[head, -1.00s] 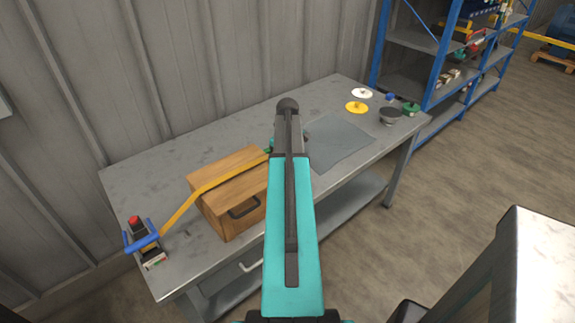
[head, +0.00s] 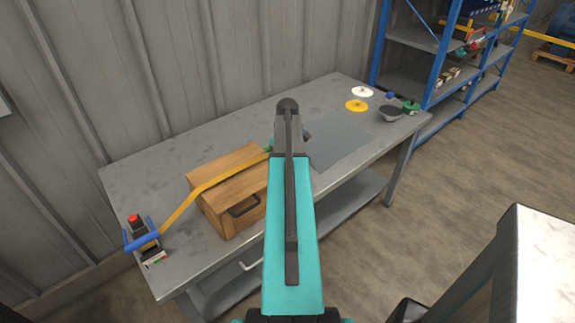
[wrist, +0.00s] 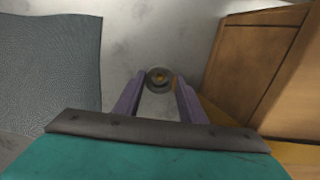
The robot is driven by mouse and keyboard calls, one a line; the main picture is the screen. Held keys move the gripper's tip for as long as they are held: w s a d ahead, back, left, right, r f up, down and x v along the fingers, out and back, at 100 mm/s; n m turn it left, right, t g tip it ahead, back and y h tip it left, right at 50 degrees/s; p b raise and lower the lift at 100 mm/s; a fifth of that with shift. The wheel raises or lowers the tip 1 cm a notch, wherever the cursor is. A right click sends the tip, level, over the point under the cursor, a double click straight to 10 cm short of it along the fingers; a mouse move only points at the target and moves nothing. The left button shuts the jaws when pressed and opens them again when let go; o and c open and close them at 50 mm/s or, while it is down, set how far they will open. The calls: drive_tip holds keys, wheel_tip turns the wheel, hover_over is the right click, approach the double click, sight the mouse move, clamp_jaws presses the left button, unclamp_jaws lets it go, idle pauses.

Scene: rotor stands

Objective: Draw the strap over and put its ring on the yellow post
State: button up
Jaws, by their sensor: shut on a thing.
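The yellow strap (head: 196,195) runs from a blue-handled holder (head: 143,240) at the table's left end, over the wooden box, and behind my arm. In the wrist view my gripper (wrist: 158,84) is shut on the strap's ring (wrist: 149,80), a dark round piece between the purple fingertips. In the head view my arm hides the fingers, ring and post.
The wooden box (head: 233,160) with a dark handle stands left of my arm. A grey mat (head: 345,143) lies to the right. White (head: 362,91) and yellow discs (head: 356,105), a dark round piece (head: 390,113) and a green piece (head: 410,107) sit at the far right.

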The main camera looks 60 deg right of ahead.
drive_tip(key=shift+f, duration=0.8)
idle(0.4)
drive_tip(key=o, duration=1.6)
drive_tip(key=shift+c, duration=0.2)
drive_tip(key=shift+r, duration=0.2)
wheel_tip(320, 180, up, 9)
drive_tip(key=p, duration=0.5)
drive_tip(key=shift+f, duration=0.15)
idle(0.5)
drive_tip(key=shift+s, duration=0.1)
idle(0.7)
